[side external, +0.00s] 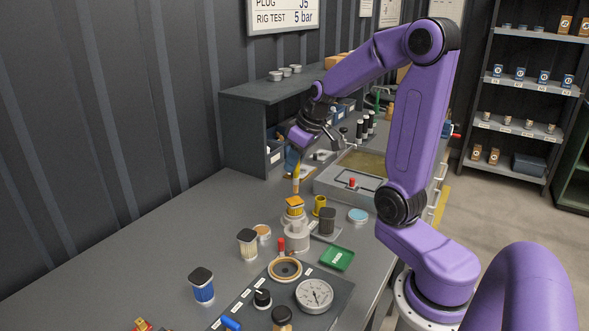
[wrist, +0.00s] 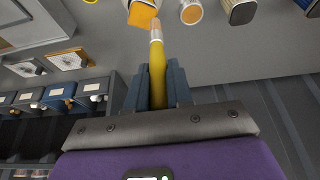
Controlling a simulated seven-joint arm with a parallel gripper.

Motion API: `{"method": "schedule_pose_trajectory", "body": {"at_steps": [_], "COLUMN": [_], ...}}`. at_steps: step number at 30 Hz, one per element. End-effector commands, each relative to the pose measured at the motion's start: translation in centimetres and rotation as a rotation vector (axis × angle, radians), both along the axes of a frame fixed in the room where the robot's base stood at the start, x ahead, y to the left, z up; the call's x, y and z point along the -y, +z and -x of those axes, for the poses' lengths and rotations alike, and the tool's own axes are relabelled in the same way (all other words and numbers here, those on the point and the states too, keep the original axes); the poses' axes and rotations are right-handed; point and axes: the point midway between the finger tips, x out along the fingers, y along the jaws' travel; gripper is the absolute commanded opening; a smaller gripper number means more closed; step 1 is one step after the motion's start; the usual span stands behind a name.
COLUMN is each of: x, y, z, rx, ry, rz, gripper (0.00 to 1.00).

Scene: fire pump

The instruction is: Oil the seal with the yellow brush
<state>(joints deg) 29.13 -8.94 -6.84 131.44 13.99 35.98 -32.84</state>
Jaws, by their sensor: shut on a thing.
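That part sits above a grey fitting (side external: 297,237). A tan ring (side external: 285,268), possibly the seal, lies at the front on a dark panel.
An orange-topped tin (side external: 262,232) and black-capped jars (side external: 248,244) (side external: 202,286) stand left of the fitting. The left of the bench (side external: 150,250) is clear.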

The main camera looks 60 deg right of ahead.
Motion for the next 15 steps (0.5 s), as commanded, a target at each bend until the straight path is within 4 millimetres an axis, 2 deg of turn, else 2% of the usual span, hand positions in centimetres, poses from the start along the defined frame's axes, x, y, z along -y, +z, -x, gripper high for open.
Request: {"method": "schedule_pose_trajectory", "body": {"at_steps": [6, 15], "x": [0.0, -0.01], "y": [1.34, 1.4], "z": [0.02, 0.04], "rx": [0.001, -0.001], "ry": [0.0, 0.0], "rz": [0.001, 0.001], "gripper": [0.0, 0.0]}}
